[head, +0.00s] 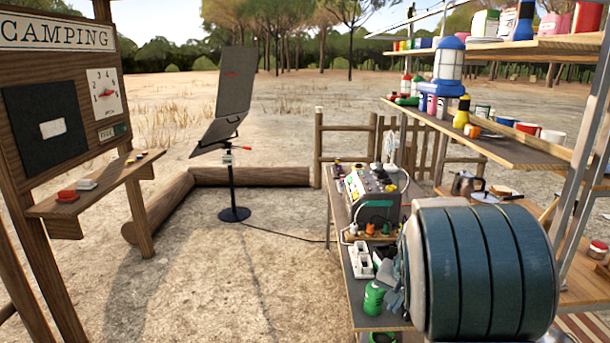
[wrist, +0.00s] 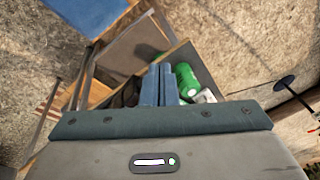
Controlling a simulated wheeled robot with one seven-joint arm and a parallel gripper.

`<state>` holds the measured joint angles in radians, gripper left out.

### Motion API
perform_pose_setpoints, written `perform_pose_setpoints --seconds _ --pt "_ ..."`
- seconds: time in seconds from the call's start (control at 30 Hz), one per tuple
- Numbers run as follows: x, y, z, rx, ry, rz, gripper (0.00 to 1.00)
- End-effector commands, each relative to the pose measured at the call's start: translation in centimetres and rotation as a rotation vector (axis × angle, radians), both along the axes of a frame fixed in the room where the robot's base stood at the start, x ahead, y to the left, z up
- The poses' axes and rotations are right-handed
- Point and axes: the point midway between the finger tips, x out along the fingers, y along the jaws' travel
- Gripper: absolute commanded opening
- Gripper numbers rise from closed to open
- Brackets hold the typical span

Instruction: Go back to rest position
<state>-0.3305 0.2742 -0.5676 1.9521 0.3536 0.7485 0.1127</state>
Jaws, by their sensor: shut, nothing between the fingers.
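My gripper (wrist: 158,72) shows in the wrist view with its two blue-grey fingers side by side, shut and empty. The fingers point down toward the narrow wooden bench (wrist: 205,75) and a green canister (wrist: 186,80) beside them. In the head view my arm's large teal section fills the lower right and hides most of the gripper; only a bit of the gripper (head: 392,292) shows at its left edge, near the green canister (head: 374,298). I cannot tell the exact gap between fingers and bench.
A control box (head: 372,195) and small items stand on the bench. Loaded shelves (head: 520,150) rise at the right, close to my arm. A camping board (head: 60,110) stands at the left, a black stand (head: 232,170) further back. The sandy ground between is open; a cable crosses it.

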Motion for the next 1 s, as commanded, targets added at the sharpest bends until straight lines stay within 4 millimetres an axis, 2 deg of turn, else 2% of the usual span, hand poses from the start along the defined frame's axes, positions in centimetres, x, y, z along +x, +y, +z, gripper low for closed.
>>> perform_pose_setpoints --seconds 0.03,0.3,0.6,0.8,1.0 --pt "-1.5 0.5 0.9 0.019 -0.002 0.025 0.00" --pt "-9.7 3.4 4.1 0.046 -0.006 0.207 0.00" --pt "-19.1 5.4 5.8 -0.051 -0.024 0.409 0.00" --pt "-23.3 5.8 5.6 -0.141 -0.023 0.495 0.00" --pt "-24.7 5.9 5.3 -0.180 -0.020 0.523 0.00"
